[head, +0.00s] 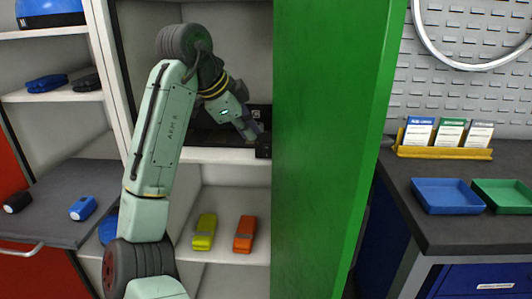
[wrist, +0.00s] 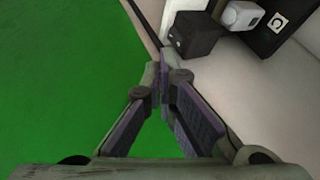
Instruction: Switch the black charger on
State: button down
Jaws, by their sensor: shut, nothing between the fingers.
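A small black box (head: 263,146), which looks like the black charger, sits at the front edge of the cabinet's middle shelf, beside the green door. What seems to be the same dark box shows in the wrist view (wrist: 196,37), just beyond my fingertips. My gripper (head: 252,133) is shut and empty, reaching into the cabinet close to the box; its fingers also show in the wrist view (wrist: 163,77). I cannot tell whether the fingertips touch the box. No switch can be made out clearly. A dark panel with a white square label (wrist: 278,23) stands behind.
The large green door (head: 325,140) stands close to the right of my gripper. A white object (wrist: 241,15) sits behind the box. Yellow (head: 204,232) and orange (head: 245,234) items lie on the shelf below.

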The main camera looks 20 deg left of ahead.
aim_at(266, 153)
jog(key=p+x, duration=0.1)
jog(key=x, duration=0.9)
jog(key=shift+p, duration=0.35)
